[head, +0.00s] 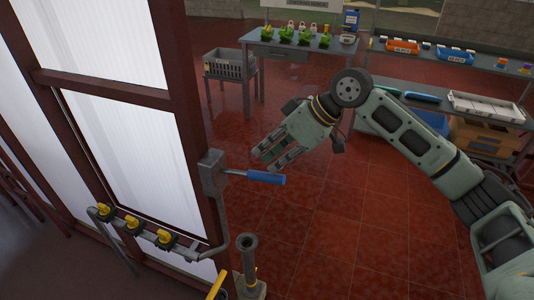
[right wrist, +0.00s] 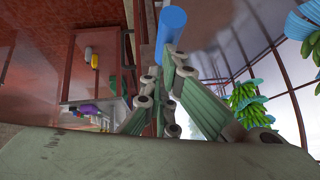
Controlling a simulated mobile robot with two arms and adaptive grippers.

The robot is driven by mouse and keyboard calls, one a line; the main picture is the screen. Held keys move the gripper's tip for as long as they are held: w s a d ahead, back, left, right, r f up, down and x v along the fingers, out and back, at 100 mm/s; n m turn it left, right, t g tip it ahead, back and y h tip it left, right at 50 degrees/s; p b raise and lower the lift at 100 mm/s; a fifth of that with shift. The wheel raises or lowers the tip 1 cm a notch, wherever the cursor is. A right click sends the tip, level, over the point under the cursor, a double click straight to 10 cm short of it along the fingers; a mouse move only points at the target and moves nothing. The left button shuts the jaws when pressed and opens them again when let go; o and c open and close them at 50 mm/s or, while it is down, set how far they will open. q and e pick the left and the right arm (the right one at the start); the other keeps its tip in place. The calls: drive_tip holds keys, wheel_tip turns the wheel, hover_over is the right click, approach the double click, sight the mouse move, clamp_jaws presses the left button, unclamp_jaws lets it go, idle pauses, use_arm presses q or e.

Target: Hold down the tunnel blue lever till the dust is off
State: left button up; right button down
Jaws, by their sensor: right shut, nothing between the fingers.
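The blue lever handle (head: 265,177) sticks out to the right on a metal arm from a grey box (head: 212,172) on the dark red frame post. The lever lies nearly level. My right gripper (head: 267,161) is shut and empty, with its fingertips just above the blue handle, pointing down and left. In the right wrist view the blue handle (right wrist: 172,25) shows just beyond the fingertips (right wrist: 168,62); I cannot tell whether they touch it. No dust can be made out. My left gripper is not in view.
White panels (head: 125,150) in a red frame stand at the left. A pipe with yellow valves (head: 135,223) runs below the box. A short grey post (head: 249,262) stands below the lever. A plant table (head: 270,46) and shelves stand behind. The red tiled floor (head: 340,240) is clear.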

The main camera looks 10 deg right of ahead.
sight(278, 182)
drive_tip(key=f+y+b, duration=0.1)
drive_tip(key=f+b, duration=0.1)
drive_tip(key=b, duration=0.1)
drive_tip(key=s+d+f+t+y+b, duration=0.1)
drive_tip(key=f+b, duration=0.1)
drive_tip(key=b, duration=0.1)
drive_tip(key=f+t+y+b, duration=0.1)
drive_tip(key=f+y+b, duration=0.1)
drive_tip(key=b, duration=0.1)
drive_tip(key=shift+s+d+f+b, duration=0.15)
drive_tip(key=shift+d+f+b, duration=0.15)
drive_tip(key=shift+d+f, duration=0.1)
use_arm(q)
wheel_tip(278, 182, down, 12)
drive_tip(key=b, duration=0.1)
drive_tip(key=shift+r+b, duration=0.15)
drive_tip(key=shift+b, duration=0.2)
use_arm(e)
drive_tip(key=shift+f+t+y, duration=0.2)
drive_tip(key=shift+t+y, duration=0.2)
drive_tip(key=shift+s+f, duration=0.15)
drive_tip(key=shift+f, duration=0.05)
idle(0.6)
drive_tip(key=shift+r, duration=0.1)
idle(3.3)
